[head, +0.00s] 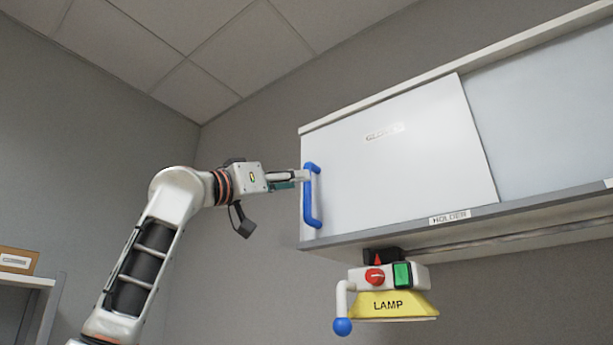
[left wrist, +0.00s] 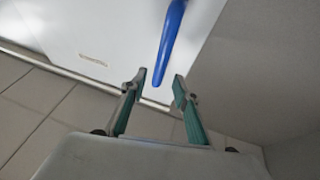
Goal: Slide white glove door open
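The white glove door (head: 400,160) is a flat panel with a small label, in the left part of the wall cabinet in the head view. Its blue handle (head: 312,197) stands upright near the panel's left edge. My left gripper (head: 297,178) is at the handle's upper part. In the left wrist view, the left gripper's fingers (left wrist: 161,88) are spread apart, with the blue handle (left wrist: 171,40) extending to between their tips. Neither finger clearly touches it. The door (left wrist: 100,35) also shows there. My right gripper is not in view.
A yellow lamp (head: 388,306) with a red knob, a green switch and a blue-ended lever hangs below the cabinet's grey shelf edge (head: 520,203). A second pale panel (head: 550,110) is at right. A box (head: 18,261) sits on a shelf at far left.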

